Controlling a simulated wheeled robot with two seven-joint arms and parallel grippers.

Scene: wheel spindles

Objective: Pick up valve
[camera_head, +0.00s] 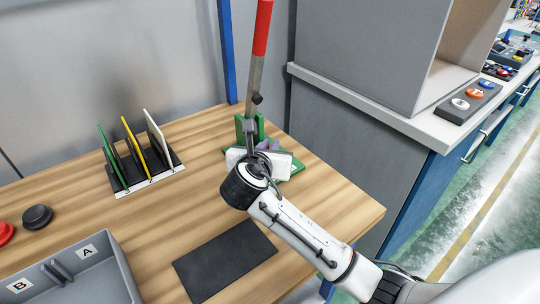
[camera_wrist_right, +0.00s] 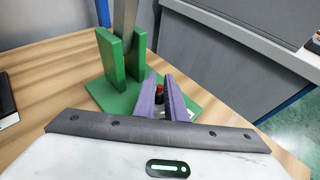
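My right gripper (camera_wrist_right: 160,77) has purple fingers that point at a green stand (camera_wrist_right: 111,92). A small part with a red top and dark body (camera_wrist_right: 159,92), possibly the valve, shows in the narrow gap between the fingers. I cannot tell whether they touch it, and its lower part is hidden. In the head view, my right gripper (camera_head: 267,144) reaches over the stand's base (camera_head: 290,171), at the table's back right, with its white body covering much of it. My left gripper is not in view.
A metal lever with a red handle (camera_head: 262,28) rises from the stand. A rack with green, yellow and white plates (camera_head: 148,180), a black mat (camera_head: 225,260), a grey bin (camera_head: 105,262) and red and black knobs (camera_head: 37,217) are on the wooden table (camera_head: 190,215). A grey cabinet stands right.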

